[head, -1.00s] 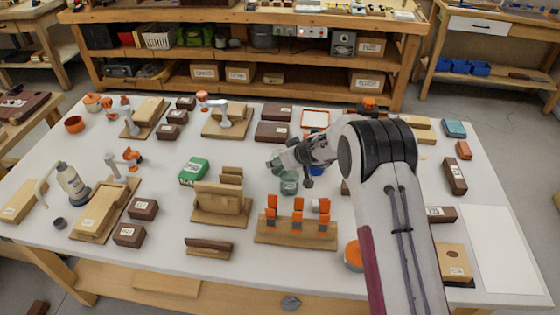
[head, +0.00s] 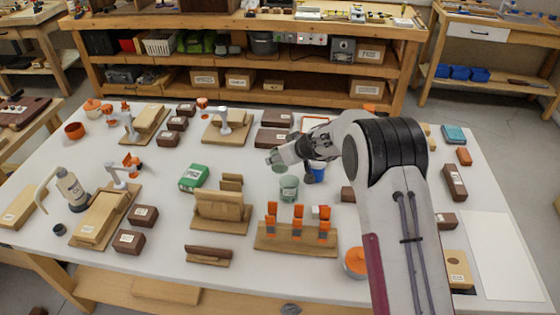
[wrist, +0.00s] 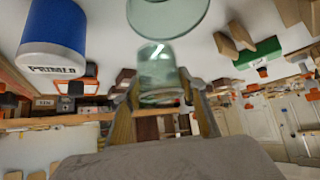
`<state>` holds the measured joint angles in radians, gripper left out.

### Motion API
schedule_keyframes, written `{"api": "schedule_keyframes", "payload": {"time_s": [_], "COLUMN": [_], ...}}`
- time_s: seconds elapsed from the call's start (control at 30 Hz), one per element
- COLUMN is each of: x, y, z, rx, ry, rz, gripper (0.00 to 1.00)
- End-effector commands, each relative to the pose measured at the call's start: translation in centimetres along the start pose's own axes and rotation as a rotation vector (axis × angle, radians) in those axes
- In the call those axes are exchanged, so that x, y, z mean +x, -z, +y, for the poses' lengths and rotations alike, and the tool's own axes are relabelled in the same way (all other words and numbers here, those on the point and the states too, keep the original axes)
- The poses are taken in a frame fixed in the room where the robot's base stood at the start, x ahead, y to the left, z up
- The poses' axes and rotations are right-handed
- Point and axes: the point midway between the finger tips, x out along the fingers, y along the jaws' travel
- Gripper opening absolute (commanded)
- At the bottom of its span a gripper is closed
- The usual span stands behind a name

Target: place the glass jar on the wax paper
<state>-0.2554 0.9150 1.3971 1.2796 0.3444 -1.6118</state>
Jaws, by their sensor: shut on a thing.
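My gripper (wrist: 160,103) is shut on a small green glass jar (wrist: 158,72), held between its fingertips. In the head view my gripper (head: 283,156) holds the jar (head: 273,157) above the table, left of my forearm. A second, similar green glass vessel (head: 289,189) stands on the table just below it; it also shows in the wrist view (wrist: 168,18). The wax paper, a pale blank sheet (head: 505,257), lies at the table's right front corner, with nothing on it. My gripper is far left of and behind the sheet.
A blue labelled can (head: 317,172) stands close beside my gripper and is large in the wrist view (wrist: 52,40). A wooden holder with orange clamps (head: 297,238) is in front. A tan block (head: 457,268) and dark boxes (head: 455,181) border the paper's left.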

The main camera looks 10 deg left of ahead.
Motion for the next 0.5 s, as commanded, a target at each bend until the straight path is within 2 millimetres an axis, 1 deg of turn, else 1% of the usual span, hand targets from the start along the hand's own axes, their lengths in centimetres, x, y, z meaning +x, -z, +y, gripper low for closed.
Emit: {"api": "schedule_keyframes", "payload": {"time_s": [0.2,0.5], "x": [-1.2,-2.6], "y": [1.3,2.6], "z": [0.0,0.0], "rx": [-0.001,-0.001], "ry": [0.000,-0.001], "rz": [0.003,0.003], "gripper": [0.11,0.11]}}
